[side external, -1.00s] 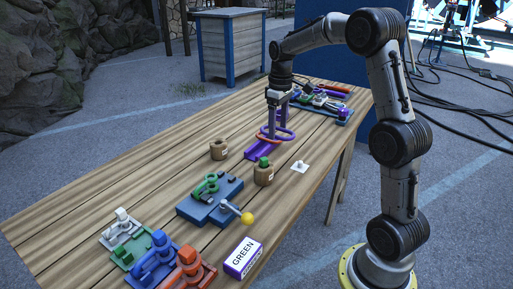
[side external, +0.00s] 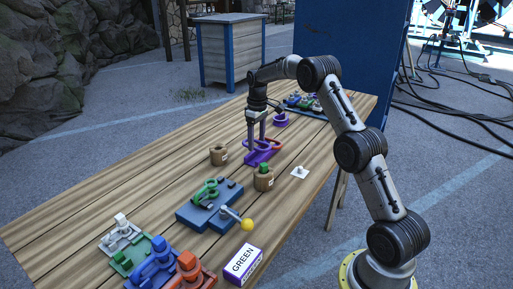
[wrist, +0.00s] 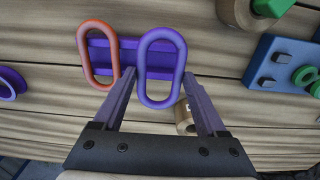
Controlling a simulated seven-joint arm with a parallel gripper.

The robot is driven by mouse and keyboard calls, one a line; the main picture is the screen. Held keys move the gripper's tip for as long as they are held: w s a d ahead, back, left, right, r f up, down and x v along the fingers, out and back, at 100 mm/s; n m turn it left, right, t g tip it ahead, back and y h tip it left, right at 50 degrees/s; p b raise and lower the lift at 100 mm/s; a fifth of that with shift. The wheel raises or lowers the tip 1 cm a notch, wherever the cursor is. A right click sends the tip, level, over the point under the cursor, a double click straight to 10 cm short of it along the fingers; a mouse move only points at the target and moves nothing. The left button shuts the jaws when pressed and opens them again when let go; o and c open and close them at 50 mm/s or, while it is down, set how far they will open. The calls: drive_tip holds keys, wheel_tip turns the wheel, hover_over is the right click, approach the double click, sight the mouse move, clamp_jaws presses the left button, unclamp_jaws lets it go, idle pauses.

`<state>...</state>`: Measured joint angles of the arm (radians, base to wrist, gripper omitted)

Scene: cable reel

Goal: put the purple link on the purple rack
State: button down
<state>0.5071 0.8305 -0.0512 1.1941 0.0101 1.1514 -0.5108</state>
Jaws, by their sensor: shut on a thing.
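The purple link (wrist: 178,88), an oval ring, is between the two fingers of my gripper (wrist: 160,76) in the wrist view. My gripper is shut on it. The purple rack (wrist: 128,58) is a flat bar behind the link; it also shows on the table in the side external view (side external: 256,156). The link overlaps the rack's right part in the wrist view; I cannot tell whether they touch. An orange link (wrist: 83,58) overlaps the rack's left end. In the side external view my gripper (side external: 257,146) is low over the rack.
A round wooden holder (side external: 219,155) and one with a green top (side external: 264,178) stand near the rack. A blue base with green parts (side external: 207,210) is nearer the camera. A purple round piece (side external: 281,121) is beyond the rack.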

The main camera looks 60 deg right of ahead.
drive_tip(key=shift+w+f, duration=0.1)
drive_tip(key=shift+f, duration=1.5)
drive_tip(key=shift+f, duration=0.15)
unclamp_jaws()
